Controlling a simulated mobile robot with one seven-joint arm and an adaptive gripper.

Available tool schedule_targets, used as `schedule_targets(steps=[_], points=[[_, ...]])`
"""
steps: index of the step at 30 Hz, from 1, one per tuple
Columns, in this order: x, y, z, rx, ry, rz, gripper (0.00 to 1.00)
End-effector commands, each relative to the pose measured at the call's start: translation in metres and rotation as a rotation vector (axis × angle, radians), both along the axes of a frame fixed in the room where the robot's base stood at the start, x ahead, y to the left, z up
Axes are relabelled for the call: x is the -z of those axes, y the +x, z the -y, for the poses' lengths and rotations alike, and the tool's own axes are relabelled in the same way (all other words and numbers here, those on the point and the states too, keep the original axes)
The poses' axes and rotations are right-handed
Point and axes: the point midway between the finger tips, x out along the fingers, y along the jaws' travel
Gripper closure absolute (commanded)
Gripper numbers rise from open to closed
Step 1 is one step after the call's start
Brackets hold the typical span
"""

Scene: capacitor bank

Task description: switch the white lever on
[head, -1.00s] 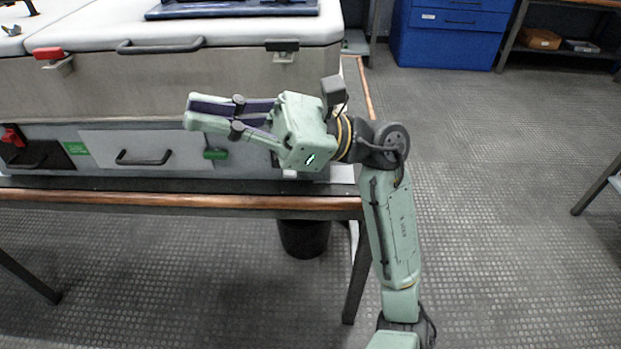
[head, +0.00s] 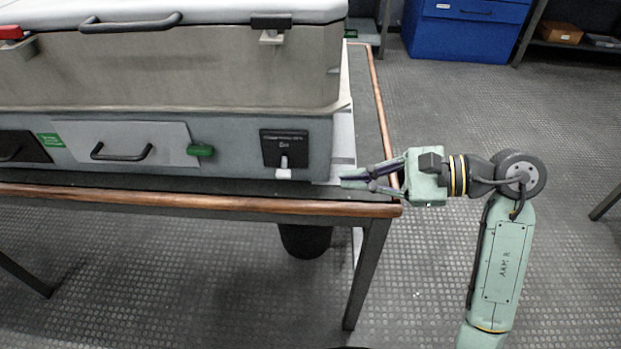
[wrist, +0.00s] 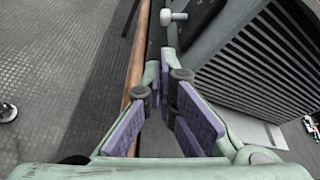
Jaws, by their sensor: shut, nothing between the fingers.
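The white lever (head: 284,168) sits on a black plate (head: 285,146) at the right end of the cabinet's front face. Its white handle points down, with the wider end at the bottom. In the wrist view a white knob (wrist: 172,17), which looks like the lever's end, juts out beyond the fingers. My gripper (head: 345,180) is shut and empty. It points left from beside the table's right edge, to the right of the lever and apart from it. Its purple-padded fingers also show in the wrist view (wrist: 162,62).
The grey cabinet has a green knob (head: 201,150), a drawer handle (head: 121,152) and a dark panel at far left. The table's copper-coloured edge (head: 230,205) runs below it. A ribbed side wall (wrist: 255,60) stands close right of the fingers in the wrist view. The floor at right is open.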

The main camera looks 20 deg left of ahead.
Motion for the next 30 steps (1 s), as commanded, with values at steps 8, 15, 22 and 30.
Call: schedule_targets(steps=[8,15,22,30], points=[[0.008,-0.005,-0.037,-0.005,0.003,-0.003,1.0],[0.021,-0.01,-0.076,-0.004,0.003,-0.002,1.0],[0.027,-0.011,-0.093,-0.002,0.002,-0.002,1.0],[0.029,-0.011,-0.094,-0.001,0.002,0.0,1.0]])
